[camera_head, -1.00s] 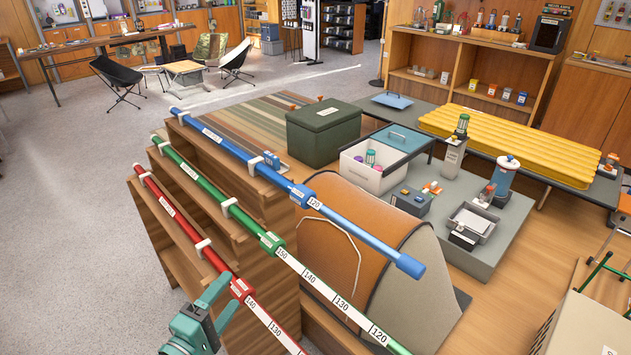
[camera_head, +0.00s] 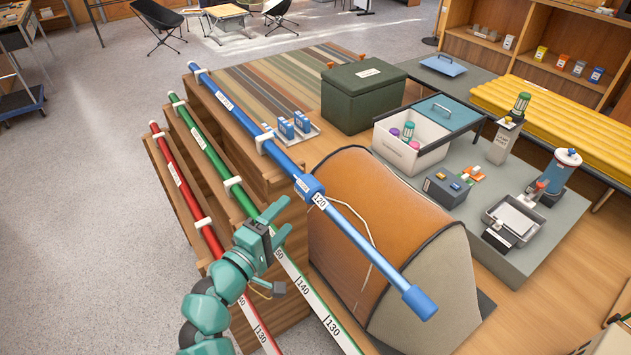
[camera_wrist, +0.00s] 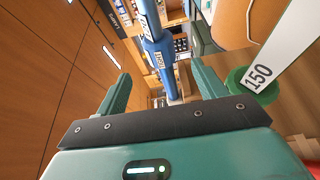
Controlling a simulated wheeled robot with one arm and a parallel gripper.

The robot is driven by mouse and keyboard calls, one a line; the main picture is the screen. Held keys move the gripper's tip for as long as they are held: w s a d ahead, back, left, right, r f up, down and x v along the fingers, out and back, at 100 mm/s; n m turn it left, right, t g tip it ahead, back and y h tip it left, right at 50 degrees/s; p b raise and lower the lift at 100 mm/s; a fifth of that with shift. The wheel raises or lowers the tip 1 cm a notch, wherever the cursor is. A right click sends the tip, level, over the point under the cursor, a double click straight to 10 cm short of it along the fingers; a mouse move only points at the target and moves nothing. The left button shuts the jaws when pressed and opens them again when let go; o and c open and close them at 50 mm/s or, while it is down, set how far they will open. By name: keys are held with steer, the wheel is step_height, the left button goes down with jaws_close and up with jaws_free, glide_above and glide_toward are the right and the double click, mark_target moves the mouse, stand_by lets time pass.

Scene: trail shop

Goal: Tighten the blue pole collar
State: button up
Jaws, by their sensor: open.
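The blue pole (camera_head: 365,245) lies on the top step of a wooden rack and sticks out past its front. Its collar (camera_head: 309,187) is a thicker blue sleeve beside a white "120" mark. My gripper (camera_head: 279,221) is open and empty, just below and left of the collar, apart from it. In the wrist view my gripper (camera_wrist: 160,76) has its two teal fingers spread, with the blue collar (camera_wrist: 157,50) beyond and between them. The collar's far side is hidden.
A green pole (camera_head: 207,142) and a red pole (camera_head: 180,185) lie on lower steps. The green collar (camera_wrist: 240,84) is close to the right finger in the wrist view. An orange-grey tent (camera_head: 370,210) stands under the blue pole. Small blue boxes (camera_head: 286,129) sit near the rack top.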

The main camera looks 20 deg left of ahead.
mark_target(314, 185)
steer(key=p+x, duration=0.1)
steer(key=x, duration=1.1)
steer(key=shift+w+p, duration=0.3)
steer(key=c, duration=1)
